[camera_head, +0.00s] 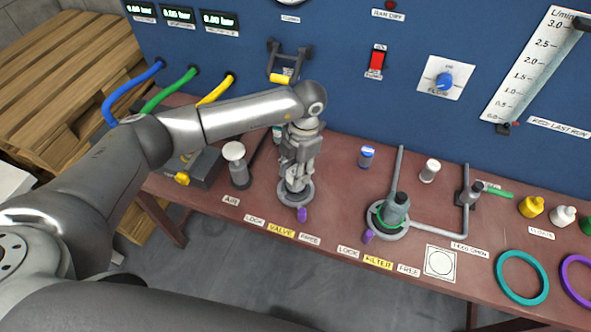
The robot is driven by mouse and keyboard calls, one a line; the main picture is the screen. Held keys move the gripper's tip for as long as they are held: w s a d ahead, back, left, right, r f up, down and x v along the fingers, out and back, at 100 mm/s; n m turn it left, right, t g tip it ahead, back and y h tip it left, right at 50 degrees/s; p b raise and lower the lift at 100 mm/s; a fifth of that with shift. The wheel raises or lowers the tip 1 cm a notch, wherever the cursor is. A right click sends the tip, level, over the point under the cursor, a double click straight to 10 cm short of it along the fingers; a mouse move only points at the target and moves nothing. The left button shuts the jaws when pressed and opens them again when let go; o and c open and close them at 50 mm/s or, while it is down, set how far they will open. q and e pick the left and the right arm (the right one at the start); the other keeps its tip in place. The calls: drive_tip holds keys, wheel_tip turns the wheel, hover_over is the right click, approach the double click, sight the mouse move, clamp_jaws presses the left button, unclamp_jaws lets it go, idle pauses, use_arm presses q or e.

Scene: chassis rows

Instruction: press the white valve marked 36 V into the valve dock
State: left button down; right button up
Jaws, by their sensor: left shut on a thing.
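The valve dock (308,193) is a grey ring on the bench with a purple lever (301,214) at its front, behind the VALVE label. My left gripper (296,182) points down over the dock, its fingers shut on a part at the dock. The fingers hide most of this part, so its colour, marking and seating depth cannot be told. A small white-capped cylinder (429,171) stands on the bench to the right, and a blue one (367,157) stands nearer the dock. Their markings are too small to read. My right gripper is not in view.
The filter dock (388,219) with a grey fitting and piping stands right of the valve dock. A white-topped knob (235,155) stands to the left. Blue, green and yellow hoses (182,88) hang behind my left arm. The blue panel (345,100) closes off the back.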

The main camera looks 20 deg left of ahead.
use_arm(q)
drive_tip(key=shift+f+b, duration=1)
drive_tip(key=shift+f, duration=0.15)
drive_tip(key=c, duration=0.9)
unclamp_jaws()
drive_tip(key=r, duration=0.4)
drive_tip(key=w+r, duration=0.1)
drive_tip(key=r, duration=0.3)
drive_tip(key=d+r, duration=0.1)
drive_tip(key=r, duration=0.2)
drive_tip(key=shift+w+r, duration=0.25)
drive_tip(key=shift+r, duration=0.15)
